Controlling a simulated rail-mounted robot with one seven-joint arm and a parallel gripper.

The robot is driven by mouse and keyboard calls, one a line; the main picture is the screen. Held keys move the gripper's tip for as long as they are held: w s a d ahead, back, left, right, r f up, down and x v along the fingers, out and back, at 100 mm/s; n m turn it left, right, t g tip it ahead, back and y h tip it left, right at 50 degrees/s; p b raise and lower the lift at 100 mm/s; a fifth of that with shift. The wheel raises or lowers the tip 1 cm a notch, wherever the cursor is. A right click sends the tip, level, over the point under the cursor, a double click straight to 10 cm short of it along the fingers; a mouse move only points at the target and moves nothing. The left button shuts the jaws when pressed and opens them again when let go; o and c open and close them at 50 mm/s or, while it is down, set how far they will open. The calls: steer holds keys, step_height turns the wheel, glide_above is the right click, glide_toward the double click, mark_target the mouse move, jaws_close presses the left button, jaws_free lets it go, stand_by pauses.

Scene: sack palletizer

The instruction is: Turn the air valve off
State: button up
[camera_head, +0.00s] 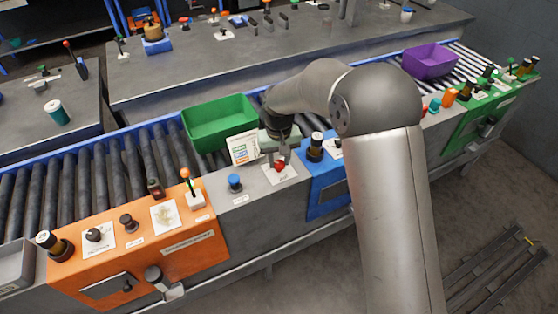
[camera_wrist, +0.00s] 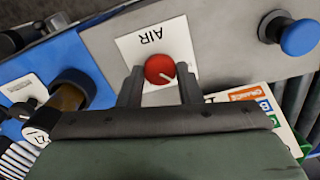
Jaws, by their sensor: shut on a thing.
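The air valve is a round red knob (camera_wrist: 160,69) with a pale pointer line, on a white plate (camera_wrist: 128,48) marked AIR. It also shows in the head view (camera_head: 280,165), on the grey panel between the orange and blue sections. My gripper (camera_wrist: 161,86) is at the knob, with one dark finger on each side of it. The fingers are shut on the knob. The pointer line slants towards the lower right in the wrist view. The far part of my gripper is partly hidden by my arm in the head view.
A blue knob (camera_head: 235,183) stands left of the valve. A dark cylinder with a yellowish band (camera_wrist: 70,92) stands on the blue panel beside it. A card with coloured labels (camera_head: 243,148) stands close behind. A green bin (camera_head: 220,122) sits on the roller conveyor (camera_head: 60,190).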

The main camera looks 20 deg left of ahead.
mark_target(279, 163)
steer(key=shift+n, duration=2.1)
steer(key=o, duration=1)
steer(key=shift+r, duration=0.1)
step_height(279, 163, up, 17)
steer(key=shift+r+b, duration=0.15)
steer(key=shift+b, duration=0.3)
